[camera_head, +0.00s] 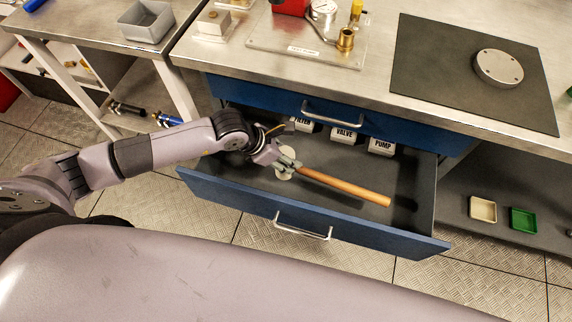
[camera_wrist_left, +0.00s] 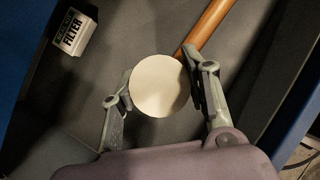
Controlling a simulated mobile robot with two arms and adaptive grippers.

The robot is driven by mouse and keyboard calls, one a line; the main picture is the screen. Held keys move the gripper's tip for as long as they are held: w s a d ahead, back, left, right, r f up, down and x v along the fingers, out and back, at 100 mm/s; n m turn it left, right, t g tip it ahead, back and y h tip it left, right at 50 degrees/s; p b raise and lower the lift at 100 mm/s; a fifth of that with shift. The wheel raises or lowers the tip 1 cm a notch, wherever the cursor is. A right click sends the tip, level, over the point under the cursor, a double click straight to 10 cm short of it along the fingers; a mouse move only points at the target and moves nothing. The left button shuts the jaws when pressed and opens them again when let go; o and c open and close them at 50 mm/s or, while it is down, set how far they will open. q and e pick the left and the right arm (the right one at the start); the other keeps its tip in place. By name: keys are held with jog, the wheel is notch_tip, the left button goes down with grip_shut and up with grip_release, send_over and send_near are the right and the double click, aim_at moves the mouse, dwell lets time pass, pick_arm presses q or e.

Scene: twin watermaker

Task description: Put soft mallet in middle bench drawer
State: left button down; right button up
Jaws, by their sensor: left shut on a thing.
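The soft mallet (camera_head: 345,186) has a wooden handle and a pale round head. My left gripper (camera_head: 287,166) is shut on the mallet near its head, over the open drawer. The left wrist view shows the pale head (camera_wrist_left: 158,86) between the two fingers (camera_wrist_left: 158,88), with the handle (camera_wrist_left: 208,27) running up to the right. The open blue drawer (camera_head: 240,204) has a dark grey inside and a silver handle. The mallet is inside the drawer's outline; I cannot tell whether it touches the floor. My right gripper is not in view.
White boxes labelled VALVE (camera_head: 343,136), PUMP (camera_head: 381,147) and FILTER (camera_wrist_left: 75,31) stand at the drawer's back. A closed blue drawer (camera_head: 270,100) is above. The steel bench holds a dark mat (camera_head: 430,70). A beige tray (camera_head: 482,209) and green tray (camera_head: 523,220) lie at right.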

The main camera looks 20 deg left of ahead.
pick_arm(q)
jog(key=shift+w+f, duration=0.1)
jog(key=shift+f, duration=2.85)
jog(key=shift+d, duration=0.1)
jog(key=c, duration=1.3)
grip_release()
jog(key=shift+f, duration=0.15)
jog(key=o, duration=0.4)
jog(key=v, duration=1.2)
